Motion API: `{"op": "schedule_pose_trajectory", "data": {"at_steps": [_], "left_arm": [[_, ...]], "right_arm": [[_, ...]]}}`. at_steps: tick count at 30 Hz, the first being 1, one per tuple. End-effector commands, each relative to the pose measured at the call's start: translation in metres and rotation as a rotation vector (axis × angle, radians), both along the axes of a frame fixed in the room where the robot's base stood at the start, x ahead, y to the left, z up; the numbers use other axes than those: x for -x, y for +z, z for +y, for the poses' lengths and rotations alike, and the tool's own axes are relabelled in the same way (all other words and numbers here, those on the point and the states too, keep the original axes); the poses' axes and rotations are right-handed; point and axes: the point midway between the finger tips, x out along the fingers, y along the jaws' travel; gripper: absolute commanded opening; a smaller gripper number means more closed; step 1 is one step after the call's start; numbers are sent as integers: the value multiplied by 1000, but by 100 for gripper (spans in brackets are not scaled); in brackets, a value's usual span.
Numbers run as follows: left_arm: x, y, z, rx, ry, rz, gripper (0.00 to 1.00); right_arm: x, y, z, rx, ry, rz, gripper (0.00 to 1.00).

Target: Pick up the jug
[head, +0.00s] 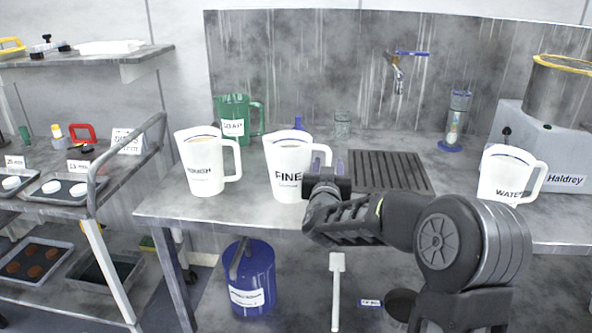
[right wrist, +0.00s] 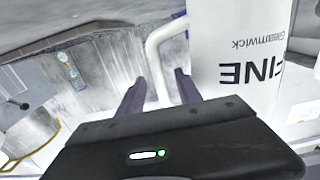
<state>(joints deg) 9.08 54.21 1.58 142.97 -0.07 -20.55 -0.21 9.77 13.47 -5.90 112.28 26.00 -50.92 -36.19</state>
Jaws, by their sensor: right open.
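A white jug marked "FINE" (head: 287,160) stands upright on the grey bench, its handle towards the right. My right gripper (head: 333,164) is at that handle. In the right wrist view the jug's body (right wrist: 237,50) fills the upper right, and its handle (right wrist: 153,55) runs down between the two spread fingers of my open right gripper (right wrist: 160,82). I cannot tell whether a finger touches the handle. A white jug (head: 205,165), its label partly readable as "OUGH", stands to the left. A white jug marked "WATER" (head: 505,172) stands at the right. My left gripper is not in view.
A green "SOAP" jug (head: 233,118) stands behind the white jugs. A dark drain grate (head: 392,172) lies behind my right arm, below a tap (head: 398,72). A grey Haldrey machine (head: 565,155) is at the right. A blue bucket (head: 250,280) sits under the bench.

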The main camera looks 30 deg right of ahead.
Motion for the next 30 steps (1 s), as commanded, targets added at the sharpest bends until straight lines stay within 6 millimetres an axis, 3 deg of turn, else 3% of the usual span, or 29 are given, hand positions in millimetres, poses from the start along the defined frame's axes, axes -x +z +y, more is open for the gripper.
{"op": "schedule_pose_trajectory", "data": {"at_steps": [4,21,30], "left_arm": [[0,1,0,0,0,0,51],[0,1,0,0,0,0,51],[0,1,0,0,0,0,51]], "right_arm": [[-8,0,-6,0,1,0,41],[-8,0,-6,0,1,0,41],[-8,0,-6,0,1,0,17]]}}
